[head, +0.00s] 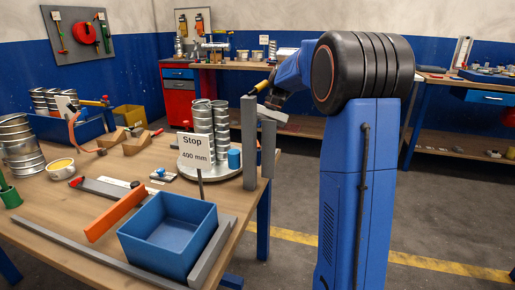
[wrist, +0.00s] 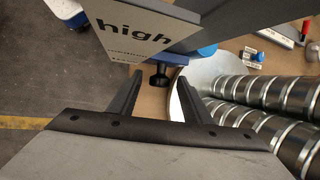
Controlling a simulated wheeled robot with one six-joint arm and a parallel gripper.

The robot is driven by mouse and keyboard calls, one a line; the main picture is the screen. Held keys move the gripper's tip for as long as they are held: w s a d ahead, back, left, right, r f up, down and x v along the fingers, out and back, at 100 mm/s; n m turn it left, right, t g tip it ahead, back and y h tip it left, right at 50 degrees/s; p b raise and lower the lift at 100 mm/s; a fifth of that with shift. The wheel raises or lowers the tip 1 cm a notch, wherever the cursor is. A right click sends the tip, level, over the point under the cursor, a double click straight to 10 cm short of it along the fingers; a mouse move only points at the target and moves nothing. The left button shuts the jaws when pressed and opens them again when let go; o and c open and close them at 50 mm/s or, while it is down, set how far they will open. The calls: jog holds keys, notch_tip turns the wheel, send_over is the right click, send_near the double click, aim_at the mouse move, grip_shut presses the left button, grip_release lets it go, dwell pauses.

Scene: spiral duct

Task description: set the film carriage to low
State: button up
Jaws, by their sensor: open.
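A white sign reading "high" (wrist: 133,37) fills the upper left of the wrist view, beside a grey upright post. I cannot identify the film carriage with certainty; my arm hides part of that area.
A round metal turntable (head: 222,181) holds stacked spiral ducts (head: 221,130) and a blue cylinder close to the posts. A sign reading "Stop 400 mm" (head: 194,148) stands in front. A blue bin (head: 170,235) sits at the near table edge.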

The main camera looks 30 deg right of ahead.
grip_shut()
jog(key=shift+f, duration=1.7)
grip_release()
jog(key=v, duration=1.7)
jog(key=shift+r, duration=0.15)
jog(key=shift+d, duration=0.25)
